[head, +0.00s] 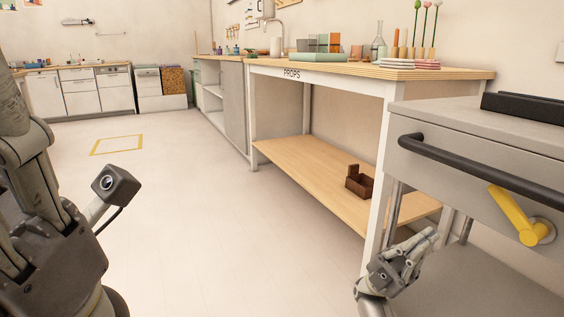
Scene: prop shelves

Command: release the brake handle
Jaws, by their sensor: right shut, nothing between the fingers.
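A yellow brake handle (512,215) sits on the side of a grey metal cart at the right. It slants from upper left down to a round metal hub at its lower right. My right gripper (430,238) is left of the handle and a little lower, apart from it. Its fingers point up and to the right, shut with nothing between them. My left gripper (40,215) is large and close at the left edge, partly cut off. Its fingertips do not show clearly.
The grey cart (470,112) has a black push bar (470,170) above the handle. A props bench (400,72) with glassware and trays stands behind it. The floor at the middle is clear.

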